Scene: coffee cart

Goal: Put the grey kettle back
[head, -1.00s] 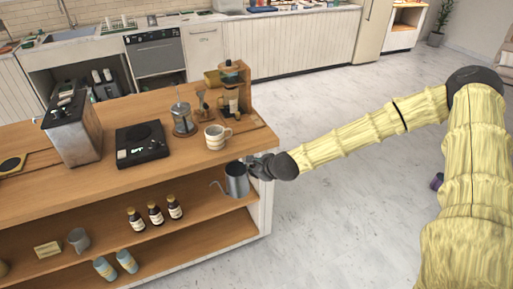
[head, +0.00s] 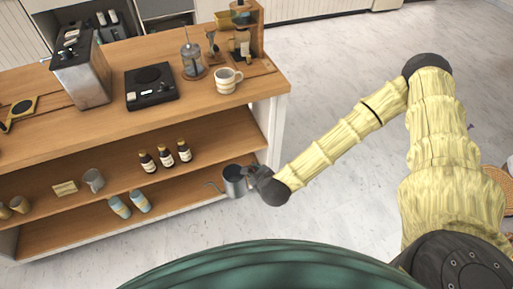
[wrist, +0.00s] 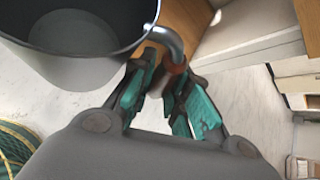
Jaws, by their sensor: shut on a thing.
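The grey kettle (head: 234,182) has a thin spout pointing left and hangs in front of the cart's right end in the head view. My gripper (head: 256,175) is shut on its handle at the right side. In the wrist view the open-topped kettle (wrist: 75,70) fills the upper left, and its curved metal handle (wrist: 168,42) runs between the fingers of my gripper (wrist: 165,85). The kettle looks roughly upright and empty. I cannot tell its exact distance from the cart's shelf.
The wooden cart's counter (head: 120,120) holds a black scale (head: 151,86), a striped mug (head: 227,80) and a French press (head: 192,62). Its upper shelf (head: 228,140) holds several brown bottles (head: 165,156) and has bare room at the right. Open floor (head: 350,70) lies right of the cart.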

